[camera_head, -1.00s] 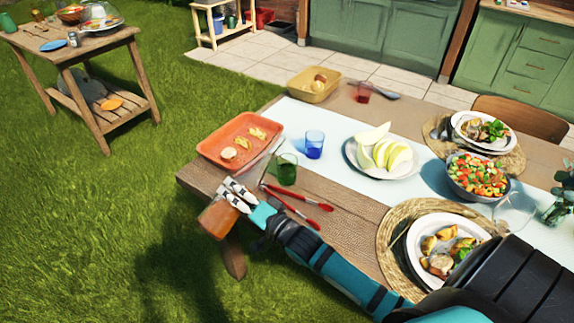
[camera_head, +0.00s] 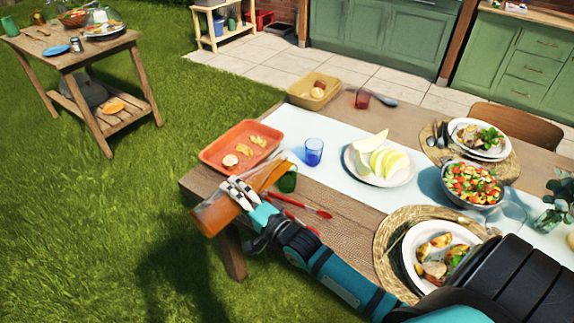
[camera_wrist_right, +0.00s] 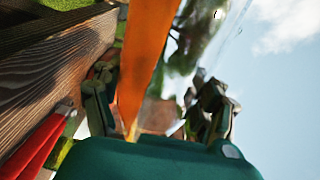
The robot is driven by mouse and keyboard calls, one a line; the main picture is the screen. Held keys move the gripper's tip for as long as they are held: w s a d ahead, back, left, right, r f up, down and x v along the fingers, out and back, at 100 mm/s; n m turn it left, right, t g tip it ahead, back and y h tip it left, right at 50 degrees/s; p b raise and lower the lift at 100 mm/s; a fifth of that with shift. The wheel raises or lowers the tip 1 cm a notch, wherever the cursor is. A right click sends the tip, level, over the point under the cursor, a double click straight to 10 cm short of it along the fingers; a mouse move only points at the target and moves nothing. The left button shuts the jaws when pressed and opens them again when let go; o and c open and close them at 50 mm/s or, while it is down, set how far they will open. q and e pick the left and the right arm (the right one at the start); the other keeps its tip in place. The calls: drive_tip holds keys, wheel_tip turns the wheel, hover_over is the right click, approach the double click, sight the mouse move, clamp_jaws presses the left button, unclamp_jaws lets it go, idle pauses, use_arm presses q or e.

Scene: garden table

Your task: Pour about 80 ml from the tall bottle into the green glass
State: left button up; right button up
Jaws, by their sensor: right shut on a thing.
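The tall bottle (camera_head: 212,215) is clear and holds amber-orange liquid. My right gripper (camera_head: 236,191) is shut around its body and holds it off the table's left end, tilted nearly flat, with its neck toward the upper right. The liquid runs along the bottle toward the neck. The green glass (camera_head: 288,182) stands upright on the table, partly hidden behind the bottle's neck end. I cannot tell whether liquid is leaving the mouth. In the right wrist view the orange liquid (camera_wrist_right: 146,55) narrows downward between the fingers. My left gripper is out of view.
A blue glass (camera_head: 313,152) stands just beyond the green glass. An orange tray (camera_head: 205,157) with food lies behind the bottle. Red-handled utensils (camera_head: 305,206) lie close to my right wrist. A melon plate (camera_head: 352,165) is further right. Grass lies left of the table.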

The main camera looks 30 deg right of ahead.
drive_tip(key=shift+d+r+m+p, duration=0.15)
drive_tip(key=shift+r+m+p, duration=0.85)
drive_tip(key=shift+r+p, duration=0.8)
idle(0.8)
wheel_tip(320, 180, down, 4)
drive_tip(key=b, duration=0.2)
drive_tip(key=n+b, duration=0.1)
drive_tip(key=b, duration=0.1)
drive_tip(key=shift+r+n, duration=0.25)
drive_tip(key=shift+n, duration=0.05)
drive_tip(key=shift+f+n+b, duration=0.2)
drive_tip(key=shift+n+b, duration=0.1)
drive_tip(key=shift+n, duration=0.1)
